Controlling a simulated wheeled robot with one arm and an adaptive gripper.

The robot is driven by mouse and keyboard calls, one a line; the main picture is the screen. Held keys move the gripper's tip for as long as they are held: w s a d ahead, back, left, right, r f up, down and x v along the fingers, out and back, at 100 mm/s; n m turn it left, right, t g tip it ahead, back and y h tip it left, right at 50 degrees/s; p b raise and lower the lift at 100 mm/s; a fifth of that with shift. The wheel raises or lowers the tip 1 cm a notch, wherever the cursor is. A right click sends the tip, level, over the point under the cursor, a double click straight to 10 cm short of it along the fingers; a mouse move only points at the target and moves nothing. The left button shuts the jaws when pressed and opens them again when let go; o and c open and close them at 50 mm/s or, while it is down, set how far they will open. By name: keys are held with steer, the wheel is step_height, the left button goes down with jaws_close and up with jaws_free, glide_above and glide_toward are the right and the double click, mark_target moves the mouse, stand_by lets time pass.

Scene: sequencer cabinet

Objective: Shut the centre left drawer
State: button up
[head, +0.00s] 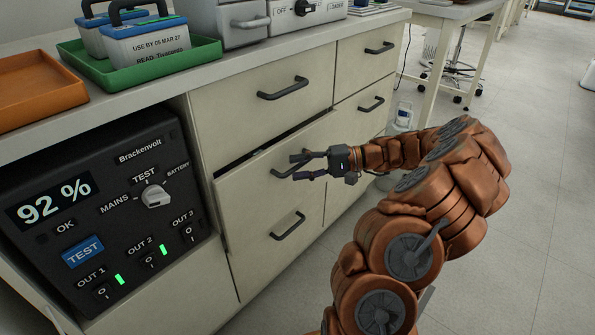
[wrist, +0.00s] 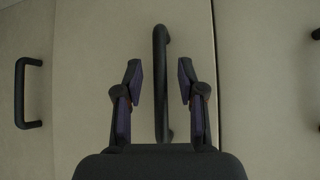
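The centre left drawer (head: 238,190) is in the left column of the beige cabinet, below the top left drawer. It stands slightly open, with a dark gap along its top edge. Its black bar handle (head: 281,172) is partly hidden by my gripper. My gripper (head: 299,167) is open at this handle. In the wrist view the handle (wrist: 161,50) runs between the two fingers of my gripper (wrist: 160,78), with space on both sides. I cannot tell from these views how deep the fingers reach around it.
The top left drawer (head: 268,70) above and the lower left handle (head: 288,227) below are close by. Right-hand drawers (head: 365,55) look shut. A black power unit (head: 105,205) sits at left. Trays, including a green one (head: 140,75), stand on the counter.

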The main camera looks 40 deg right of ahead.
steer(key=shift+w+a, duration=0.25)
steer(key=shift+a, duration=0.15)
jaws_close()
stand_by(0.4)
